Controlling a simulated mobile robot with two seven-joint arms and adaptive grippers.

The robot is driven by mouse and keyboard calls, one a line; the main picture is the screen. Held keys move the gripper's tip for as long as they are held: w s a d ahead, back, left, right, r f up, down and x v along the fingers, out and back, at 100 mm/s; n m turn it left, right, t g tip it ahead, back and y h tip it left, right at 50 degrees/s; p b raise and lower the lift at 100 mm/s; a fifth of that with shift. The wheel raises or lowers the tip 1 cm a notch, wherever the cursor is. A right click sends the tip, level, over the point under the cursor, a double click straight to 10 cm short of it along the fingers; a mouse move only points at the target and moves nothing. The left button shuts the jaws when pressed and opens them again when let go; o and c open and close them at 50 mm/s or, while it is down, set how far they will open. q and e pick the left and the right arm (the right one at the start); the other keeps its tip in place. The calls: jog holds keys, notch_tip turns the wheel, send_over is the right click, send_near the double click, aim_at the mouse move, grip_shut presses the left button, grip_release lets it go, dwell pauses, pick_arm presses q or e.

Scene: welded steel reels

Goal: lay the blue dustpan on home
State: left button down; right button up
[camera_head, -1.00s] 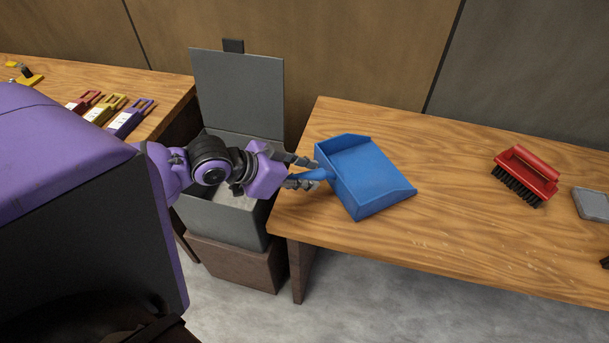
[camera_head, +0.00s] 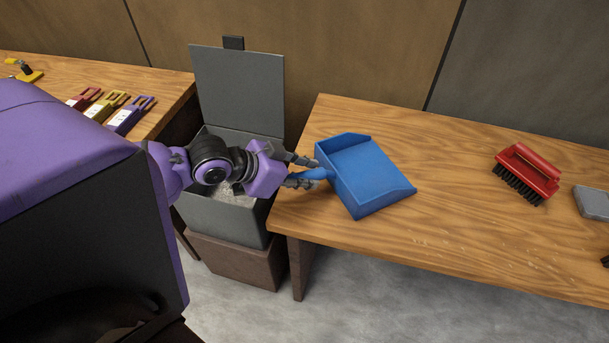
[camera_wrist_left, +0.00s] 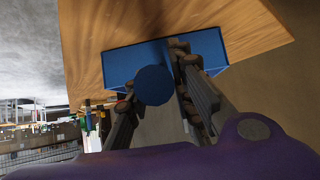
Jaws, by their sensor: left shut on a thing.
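The blue dustpan (camera_head: 368,178) is at the left end of the right-hand wooden table, its open mouth facing right. Its handle points left, toward my arm. My left gripper (camera_head: 303,173) comes in from the left and is shut on the handle. In the left wrist view the round end of the handle (camera_wrist_left: 154,86) lies between the fingers of the left gripper (camera_wrist_left: 160,92), with the blue pan (camera_wrist_left: 207,50) beyond. I cannot tell whether the pan touches the tabletop. No spot marked home can be made out. My right gripper is not in view.
A grey bin (camera_head: 225,218) with its lid (camera_head: 238,90) raised stands under my left arm, on a brown box (camera_head: 238,262). A red brush (camera_head: 527,174) and a grey block (camera_head: 592,203) lie on the table (camera_head: 450,235). Coloured tags (camera_head: 128,116) lie on the left table. The table's middle is clear.

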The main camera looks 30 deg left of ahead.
pick_arm(q)
jog(key=c, duration=1.4)
grip_release()
jog(key=shift+c, duration=0.2)
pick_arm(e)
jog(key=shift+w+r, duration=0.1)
pick_arm(q)
jog(key=shift+r+p, duration=0.75)
jog(key=shift+r, duration=2.25)
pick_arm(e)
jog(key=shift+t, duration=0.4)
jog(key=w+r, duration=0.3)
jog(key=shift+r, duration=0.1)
